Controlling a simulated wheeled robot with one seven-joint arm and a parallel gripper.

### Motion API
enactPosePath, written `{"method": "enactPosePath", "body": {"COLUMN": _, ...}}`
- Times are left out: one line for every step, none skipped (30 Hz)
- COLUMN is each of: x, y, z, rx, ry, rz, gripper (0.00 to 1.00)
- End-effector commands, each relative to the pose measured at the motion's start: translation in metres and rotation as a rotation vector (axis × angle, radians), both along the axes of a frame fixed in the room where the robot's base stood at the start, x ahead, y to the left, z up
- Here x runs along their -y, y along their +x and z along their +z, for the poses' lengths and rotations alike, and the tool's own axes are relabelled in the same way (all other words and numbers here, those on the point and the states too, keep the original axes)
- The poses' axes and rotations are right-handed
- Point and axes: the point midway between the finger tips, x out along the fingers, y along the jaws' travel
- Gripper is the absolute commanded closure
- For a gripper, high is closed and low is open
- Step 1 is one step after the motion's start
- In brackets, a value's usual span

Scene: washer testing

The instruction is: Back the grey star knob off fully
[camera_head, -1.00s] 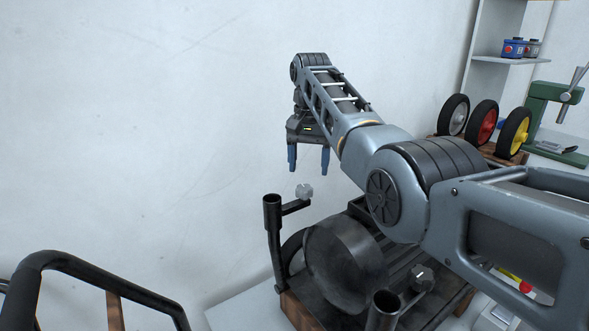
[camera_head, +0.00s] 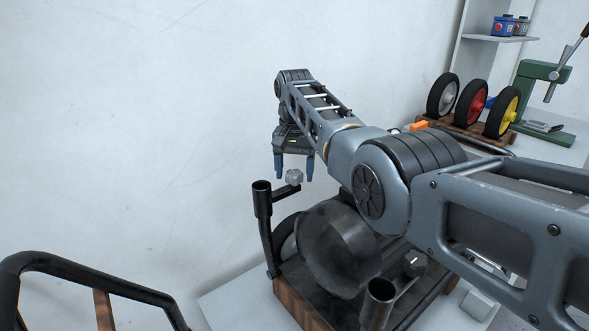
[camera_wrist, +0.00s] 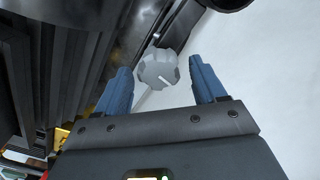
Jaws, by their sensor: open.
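The grey star knob (camera_head: 294,177) sits on a short arm off the black upright tube of the dark machine. In the wrist view the knob (camera_wrist: 158,70) shows a white line on its face and lies between and just beyond the blue fingertips. My gripper (camera_head: 295,176) points down over the knob with its fingers apart, one on each side of it. In the wrist view my gripper (camera_wrist: 162,72) is open, with visible gaps between the knob and both fingers. A second, darker knob (camera_head: 414,263) is on the machine's near side, partly beside my arm.
The dark machine with a round drum (camera_head: 335,245) stands on a wooden base (camera_head: 300,302). Wheels on a wooden rack (camera_head: 471,102) and a green press (camera_head: 540,85) stand at the right. A black rail (camera_head: 90,277) is at the lower left. The wall behind is bare.

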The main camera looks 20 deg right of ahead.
Motion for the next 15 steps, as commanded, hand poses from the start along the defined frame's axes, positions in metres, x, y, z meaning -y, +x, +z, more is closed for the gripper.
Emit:
{"method": "enactPosePath", "body": {"x": 0.0, "y": 0.0, "z": -0.0001, "rx": 0.0, "ry": 0.0, "rz": 0.0, "gripper": 0.3}}
{"method": "enactPosePath", "body": {"x": 0.0, "y": 0.0, "z": -0.0001, "rx": 0.0, "ry": 0.0, "rz": 0.0, "gripper": 0.3}}
{"method": "enactPosePath", "body": {"x": 0.0, "y": 0.0, "z": 0.0, "rx": 0.0, "ry": 0.0, "rz": 0.0, "gripper": 0.3}}
{"method": "enactPosePath", "body": {"x": 0.0, "y": 0.0, "z": 0.0, "rx": 0.0, "ry": 0.0, "rz": 0.0, "gripper": 0.3}}
{"method": "enactPosePath", "body": {"x": -0.0001, "y": 0.0, "z": 0.0, "rx": 0.0, "ry": 0.0, "rz": 0.0, "gripper": 0.3}}
{"method": "enactPosePath", "body": {"x": -0.0001, "y": 0.0, "z": 0.0, "rx": 0.0, "ry": 0.0, "rz": 0.0, "gripper": 0.34}}
{"method": "enactPosePath", "body": {"x": -0.0001, "y": 0.0, "z": 0.0001, "rx": 0.0, "ry": 0.0, "rz": 0.0, "gripper": 0.37}}
{"method": "enactPosePath", "body": {"x": -0.0001, "y": 0.0, "z": 0.0001, "rx": 0.0, "ry": 0.0, "rz": 0.0, "gripper": 0.4}}
{"method": "enactPosePath", "body": {"x": -0.0001, "y": 0.0, "z": 0.0001, "rx": 0.0, "ry": 0.0, "rz": 0.0, "gripper": 0.43}}
{"method": "enactPosePath", "body": {"x": -0.0001, "y": 0.0, "z": 0.0002, "rx": 0.0, "ry": 0.0, "rz": 0.0, "gripper": 0.46}}
{"method": "enactPosePath", "body": {"x": -0.0001, "y": 0.0, "z": 0.0002, "rx": 0.0, "ry": 0.0, "rz": 0.0, "gripper": 0.49}}
{"method": "enactPosePath", "body": {"x": -0.0001, "y": 0.0, "z": 0.0002, "rx": 0.0, "ry": 0.0, "rz": 0.0, "gripper": 0.53}}
{"method": "enactPosePath", "body": {"x": -0.0001, "y": 0.0, "z": 0.0003, "rx": 0.0, "ry": 0.0, "rz": 0.0, "gripper": 0.56}}
{"method": "enactPosePath", "body": {"x": -0.0001, "y": 0.0, "z": 0.0003, "rx": 0.0, "ry": 0.0, "rz": 0.0, "gripper": 0.59}}
{"method": "enactPosePath", "body": {"x": -0.0001, "y": 0.0, "z": 0.0003, "rx": 0.0, "ry": 0.0, "rz": 0.0, "gripper": 0.63}}
